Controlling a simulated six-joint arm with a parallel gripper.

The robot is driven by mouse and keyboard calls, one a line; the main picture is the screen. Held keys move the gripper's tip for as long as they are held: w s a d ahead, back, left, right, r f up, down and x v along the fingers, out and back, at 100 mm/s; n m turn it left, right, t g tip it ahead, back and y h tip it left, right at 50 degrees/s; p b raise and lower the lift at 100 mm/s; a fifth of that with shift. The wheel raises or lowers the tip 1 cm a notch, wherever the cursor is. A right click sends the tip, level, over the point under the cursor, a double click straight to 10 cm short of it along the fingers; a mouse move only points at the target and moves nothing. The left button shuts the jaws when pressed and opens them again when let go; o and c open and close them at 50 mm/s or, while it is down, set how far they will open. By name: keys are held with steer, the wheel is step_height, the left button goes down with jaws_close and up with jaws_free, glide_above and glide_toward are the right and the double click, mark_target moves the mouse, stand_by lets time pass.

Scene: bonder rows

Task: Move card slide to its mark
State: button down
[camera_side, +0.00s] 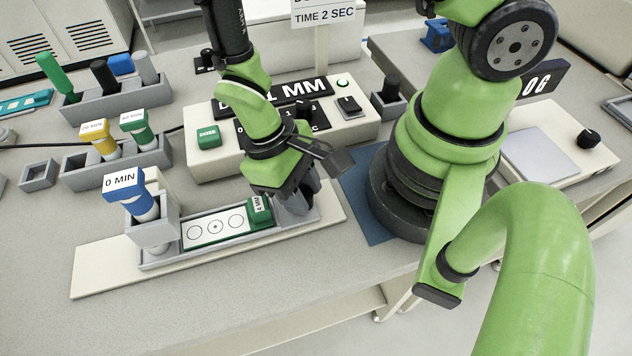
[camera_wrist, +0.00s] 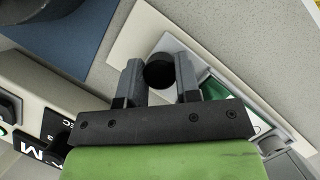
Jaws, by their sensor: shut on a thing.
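The card slide (camera_side: 216,228), a white strip with three circles on a green carrier, lies in a long grey channel (camera_side: 185,257) on a cream base plate. A green lettered block (camera_side: 260,210) stands at its right end. My gripper (camera_side: 296,196) is low over the channel's right end, just right of that block. In the wrist view my gripper (camera_wrist: 159,82) is shut on a round black knob (camera_wrist: 159,69), which sits between the two fingers. Part of the green carrier (camera_wrist: 211,90) shows to the right of the fingers. The knob is hidden in the side view.
A blue-topped "0 MIN" piece (camera_side: 124,183) stands in a grey holder at the channel's left end. Yellow (camera_side: 98,138) and green (camera_side: 136,128) labelled pieces stand in a rack behind. A control box (camera_side: 207,160) is behind the channel. A blue mat (camera_side: 366,205) lies to the right.

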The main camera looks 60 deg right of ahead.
mark_target(287, 212)
steer(key=shift+w+a, duration=1.25)
steer(key=c, duration=0.8)
jaws_free()
steer(key=shift+r, duration=0.1)
steer(key=shift+v, duration=4.85)
